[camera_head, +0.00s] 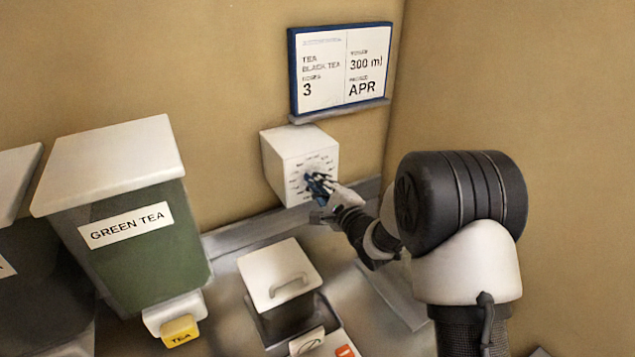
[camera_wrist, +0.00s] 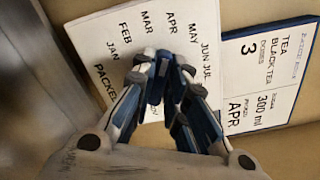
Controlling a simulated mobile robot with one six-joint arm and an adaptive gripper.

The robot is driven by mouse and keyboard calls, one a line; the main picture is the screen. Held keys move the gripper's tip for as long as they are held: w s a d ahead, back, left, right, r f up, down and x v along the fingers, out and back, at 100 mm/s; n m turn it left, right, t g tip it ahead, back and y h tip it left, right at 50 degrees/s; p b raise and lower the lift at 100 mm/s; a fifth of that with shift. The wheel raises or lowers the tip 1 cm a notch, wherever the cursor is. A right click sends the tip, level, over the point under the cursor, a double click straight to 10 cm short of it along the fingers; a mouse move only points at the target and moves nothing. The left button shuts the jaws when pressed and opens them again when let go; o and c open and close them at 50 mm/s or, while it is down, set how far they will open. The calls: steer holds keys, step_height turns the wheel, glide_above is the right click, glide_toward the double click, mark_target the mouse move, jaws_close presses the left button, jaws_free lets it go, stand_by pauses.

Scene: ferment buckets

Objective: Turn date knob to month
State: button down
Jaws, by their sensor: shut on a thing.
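The date knob's white box (camera_head: 287,158) is mounted on the wall below the sign, with small month labels around its dial. In the wrist view its dial face (camera_wrist: 103,40) shows JAN, FEB, MAR, APR, MAY, JUN and JUL labels and part of the word PACKED. My gripper (camera_head: 318,184) is at the dial's centre, and its blue fingers are shut on the knob. The fingers (camera_wrist: 160,72) hide the knob and its pointer, so I cannot tell which month it points to. The sign (camera_head: 341,68) reads BLACK TEA, 3, 300 ml and APR. The sign also shows in the wrist view (camera_wrist: 268,75).
A green bucket (camera_head: 130,255) labelled GREEN TEA with a yellow TEA tap tag (camera_head: 180,331) stands at left. A small dark container with a white handled lid (camera_head: 279,272) stands on the counter below the box. Walls meet in a corner right of the sign.

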steer(key=c, duration=1.6)
jaws_free()
steer(key=v, duration=1.2)
steer(key=shift+w, duration=0.1)
